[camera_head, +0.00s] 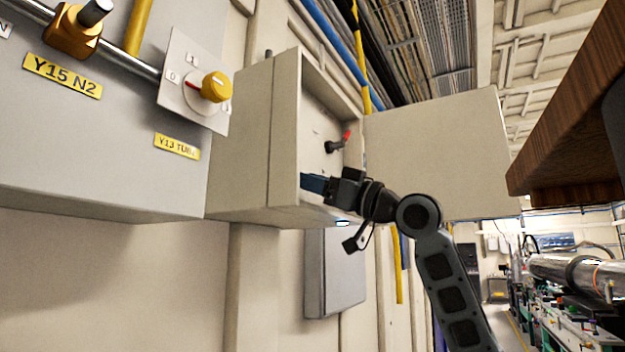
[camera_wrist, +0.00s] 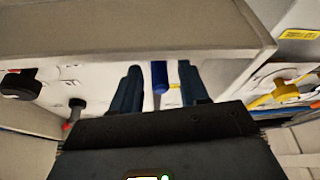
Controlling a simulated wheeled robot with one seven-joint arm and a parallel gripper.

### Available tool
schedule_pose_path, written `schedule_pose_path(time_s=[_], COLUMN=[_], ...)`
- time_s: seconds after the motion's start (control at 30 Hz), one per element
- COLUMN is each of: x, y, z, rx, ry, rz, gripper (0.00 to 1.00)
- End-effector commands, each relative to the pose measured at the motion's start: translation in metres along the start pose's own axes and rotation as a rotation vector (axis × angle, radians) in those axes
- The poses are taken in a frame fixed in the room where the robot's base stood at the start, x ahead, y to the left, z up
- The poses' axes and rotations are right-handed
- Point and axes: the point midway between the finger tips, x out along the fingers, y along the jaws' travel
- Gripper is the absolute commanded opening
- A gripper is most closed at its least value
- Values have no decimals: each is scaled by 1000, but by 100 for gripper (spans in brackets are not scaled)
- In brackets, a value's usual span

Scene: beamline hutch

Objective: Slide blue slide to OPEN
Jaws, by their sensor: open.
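The blue slide (camera_wrist: 160,78) shows in the wrist view as a short blue rod on the white panel, between my two fingers. My gripper (camera_wrist: 161,86) is open, with one dark blue finger on each side of the slide and a visible gap to both. I cannot tell how deep the slide sits between the fingers. In the head view my gripper (camera_head: 313,184) reaches into the lower part of the open wall cabinet (camera_head: 240,135). The slide cannot be made out there. No OPEN marking can be read.
A red-tipped lever (camera_head: 338,143) stands inside the cabinet above my gripper. The cabinet door (camera_head: 440,150) hangs open to the right. A yellow knob (camera_head: 216,87) is on the box at left. A black knob (camera_wrist: 20,85) shows in the wrist view. A wooden edge (camera_head: 575,110) juts in at right.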

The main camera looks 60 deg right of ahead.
Motion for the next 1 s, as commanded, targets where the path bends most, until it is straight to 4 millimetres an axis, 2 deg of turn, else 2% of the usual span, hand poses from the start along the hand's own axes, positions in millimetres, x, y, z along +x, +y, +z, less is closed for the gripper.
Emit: schedule_pose_path(time_s=[0.17,0.6,1.0], x=[0,0,-1], y=[0,0,0], z=[0,0,0], rx=[0,0,0], ry=[0,0,0], rz=[0,0,0], gripper=[42,0,0])
